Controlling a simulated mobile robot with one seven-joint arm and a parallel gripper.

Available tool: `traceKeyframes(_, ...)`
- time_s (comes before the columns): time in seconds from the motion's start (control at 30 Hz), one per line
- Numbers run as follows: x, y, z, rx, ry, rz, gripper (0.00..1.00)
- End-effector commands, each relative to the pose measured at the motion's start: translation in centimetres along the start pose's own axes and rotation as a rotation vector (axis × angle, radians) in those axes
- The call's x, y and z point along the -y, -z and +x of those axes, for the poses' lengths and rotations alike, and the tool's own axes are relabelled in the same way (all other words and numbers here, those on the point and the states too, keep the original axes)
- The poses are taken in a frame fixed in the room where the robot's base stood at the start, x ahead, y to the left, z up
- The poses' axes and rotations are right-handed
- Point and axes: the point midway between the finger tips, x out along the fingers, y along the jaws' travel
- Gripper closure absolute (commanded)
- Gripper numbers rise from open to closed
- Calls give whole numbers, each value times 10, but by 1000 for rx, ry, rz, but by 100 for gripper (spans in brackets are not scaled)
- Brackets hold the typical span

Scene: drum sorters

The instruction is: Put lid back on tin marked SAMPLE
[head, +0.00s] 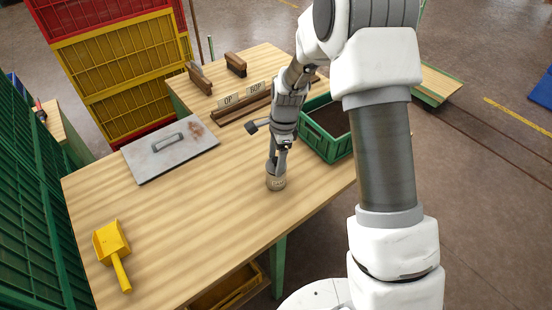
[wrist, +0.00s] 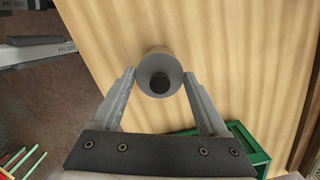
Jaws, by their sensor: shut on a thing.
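The tin (head: 276,181) is a small grey cylinder standing upright on the wooden table, with a pale label too small to read. My gripper (head: 278,163) points down right at its top. In the wrist view, my gripper (wrist: 160,76) has its two fingers on either side of a round grey lid (wrist: 147,89) with a black knob (wrist: 160,82) in its middle. The gripper is shut on the lid. The lid lines up with the tin's body below it; I cannot tell whether it rests on the rim or hangs just above.
A green crate (head: 318,144) with dark contents stands close right of my gripper. A grey metal plate with a handle (head: 150,153) lies to the left. A yellow scoop (head: 112,245) lies front left. The table's front edge is near the tin.

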Motion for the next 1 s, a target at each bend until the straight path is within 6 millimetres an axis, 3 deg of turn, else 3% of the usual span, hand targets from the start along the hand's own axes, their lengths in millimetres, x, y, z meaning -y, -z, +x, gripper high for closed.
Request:
traceKeyframes(0.87,0,1,2,-1,0,0,76)
traceKeyframes(0.9,0,1,2,0,0,0,20)
traceKeyframes(1.0,0,1,2,0,0,0,2)
